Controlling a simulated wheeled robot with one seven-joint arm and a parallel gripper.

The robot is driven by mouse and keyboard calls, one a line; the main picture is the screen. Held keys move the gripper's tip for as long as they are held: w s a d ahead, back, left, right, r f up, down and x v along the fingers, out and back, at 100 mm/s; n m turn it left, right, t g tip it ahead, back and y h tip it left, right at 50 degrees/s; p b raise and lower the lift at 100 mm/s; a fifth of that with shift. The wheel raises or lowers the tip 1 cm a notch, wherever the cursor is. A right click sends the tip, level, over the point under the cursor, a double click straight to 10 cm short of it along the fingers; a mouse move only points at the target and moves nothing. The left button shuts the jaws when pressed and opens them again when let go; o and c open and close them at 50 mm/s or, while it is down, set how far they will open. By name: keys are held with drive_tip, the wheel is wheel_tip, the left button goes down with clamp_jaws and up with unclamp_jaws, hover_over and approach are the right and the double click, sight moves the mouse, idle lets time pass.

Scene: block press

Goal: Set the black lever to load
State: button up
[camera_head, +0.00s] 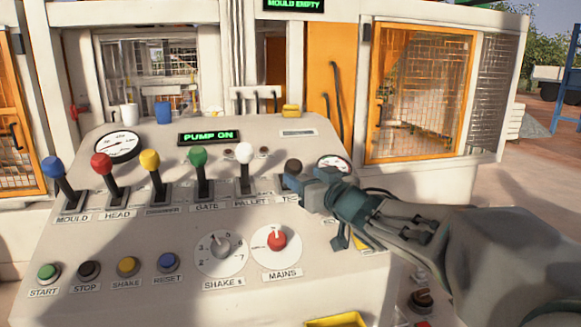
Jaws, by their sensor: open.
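The black lever (293,166) is the rightmost in the row of levers on the sloping control panel (120,235). Its dark round knob shows just above my gripper (303,184). The lower part of the lever and most of its label are hidden behind my gripper; only the start of the label shows. My gripper is open, with its fingers at the lever just below the knob. I cannot tell whether the fingers touch it or stand around it.
The white-knobbed lever (244,153) stands close on the left, with green, yellow, red and blue levers beyond. A red mains knob (277,240) and a shake dial (220,246) sit below. A green display (208,136) reads "PUMP ON". A gauge (334,162) is partly hidden behind my gripper.

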sight(289, 166)
drive_tip(key=x, duration=0.8)
drive_tip(key=shift+p, duration=0.3)
